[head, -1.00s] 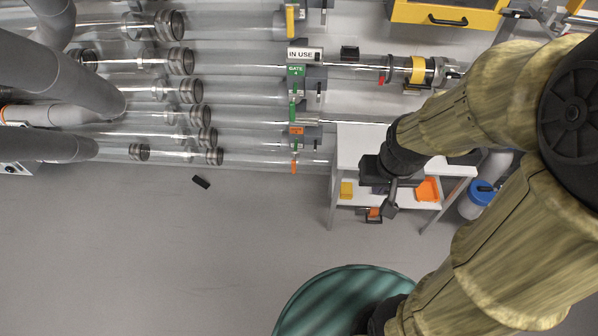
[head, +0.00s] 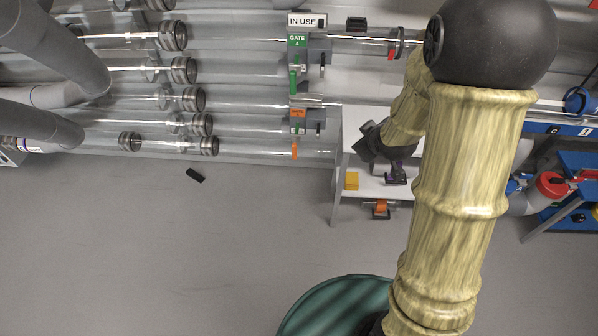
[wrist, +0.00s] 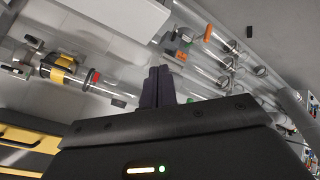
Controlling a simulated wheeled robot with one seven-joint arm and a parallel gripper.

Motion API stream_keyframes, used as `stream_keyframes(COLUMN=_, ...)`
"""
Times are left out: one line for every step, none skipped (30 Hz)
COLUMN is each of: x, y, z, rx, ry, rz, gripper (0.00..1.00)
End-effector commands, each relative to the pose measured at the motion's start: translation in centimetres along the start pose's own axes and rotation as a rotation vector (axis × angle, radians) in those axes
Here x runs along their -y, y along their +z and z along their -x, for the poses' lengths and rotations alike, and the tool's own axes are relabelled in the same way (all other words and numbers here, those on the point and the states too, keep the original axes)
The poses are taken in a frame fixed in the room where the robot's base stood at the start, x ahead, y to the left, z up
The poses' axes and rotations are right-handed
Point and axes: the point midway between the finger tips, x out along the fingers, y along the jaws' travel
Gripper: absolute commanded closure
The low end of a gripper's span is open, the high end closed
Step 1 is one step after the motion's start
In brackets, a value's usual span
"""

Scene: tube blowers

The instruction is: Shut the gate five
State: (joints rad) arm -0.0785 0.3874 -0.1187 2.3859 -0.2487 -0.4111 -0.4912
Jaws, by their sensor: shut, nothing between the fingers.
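A row of clear horizontal tubes carries gates in the head view. One gate has a green label (head: 297,41) with a green handle below it. The gate beneath has an orange label (head: 297,113) and an orange handle (head: 294,151) hanging below; its number is too small to read. My gripper (wrist: 157,86) is shut and empty, apart from the tubes in that view. In the head view its dark wrist end (head: 370,141) is right of the gates, over the white bench; its fingertips are unclear.
A white bench (head: 349,160) with a yellow block (head: 351,181) stands right of the gates. A green round bin (head: 330,305) is at the bottom. A small black object (head: 195,175) lies on the floor. An IN USE sign (head: 306,20) hangs above.

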Motion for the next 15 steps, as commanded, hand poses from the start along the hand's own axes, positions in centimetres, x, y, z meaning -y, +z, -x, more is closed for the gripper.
stream_keyframes(x=1.1, y=1.0, z=-3.2, rx=-0.038, ry=0.011, rz=0.061, gripper=1.0)
stream_keyframes(x=1.3, y=0.9, z=-4.4, rx=-0.064, ry=0.021, rz=0.099, gripper=1.0)
stream_keyframes(x=1.6, y=0.9, z=-5.9, rx=-0.099, ry=0.035, rz=0.149, gripper=1.0)
stream_keyframes(x=1.9, y=1.0, z=-7.0, rx=-0.124, ry=0.044, rz=0.185, gripper=1.0)
stream_keyframes(x=2.3, y=1.0, z=-8.1, rx=-0.15, ry=0.054, rz=0.223, gripper=1.0)
stream_keyframes(x=2.7, y=0.9, z=-9.5, rx=-0.186, ry=0.069, rz=0.272, gripper=1.0)
stream_keyframes(x=3.1, y=1.0, z=-10.6, rx=-0.212, ry=0.078, rz=0.31, gripper=1.0)
stream_keyframes(x=3.5, y=1.1, z=-11.6, rx=-0.238, ry=0.089, rz=0.346, gripper=1.0)
stream_keyframes(x=4.0, y=1.1, z=-12.9, rx=-0.274, ry=0.104, rz=0.395, gripper=1.0)
stream_keyframes(x=4.5, y=1.2, z=-13.9, rx=-0.3, ry=0.115, rz=0.43, gripper=1.0)
stream_keyframes(x=5.0, y=1.2, z=-14.9, rx=-0.327, ry=0.125, rz=0.466, gripper=1.0)
stream_keyframes(x=5.7, y=1.3, z=-16.2, rx=-0.364, ry=0.141, rz=0.513, gripper=1.0)
stream_keyframes(x=6.2, y=1.4, z=-17.1, rx=-0.391, ry=0.152, rz=0.547, gripper=1.0)
stream_keyframes(x=6.8, y=1.6, z=-18.0, rx=-0.418, ry=0.164, rz=0.582, gripper=1.0)
stream_keyframes(x=7.5, y=1.7, z=-19.2, rx=-0.455, ry=0.181, rz=0.626, gripper=1.0)
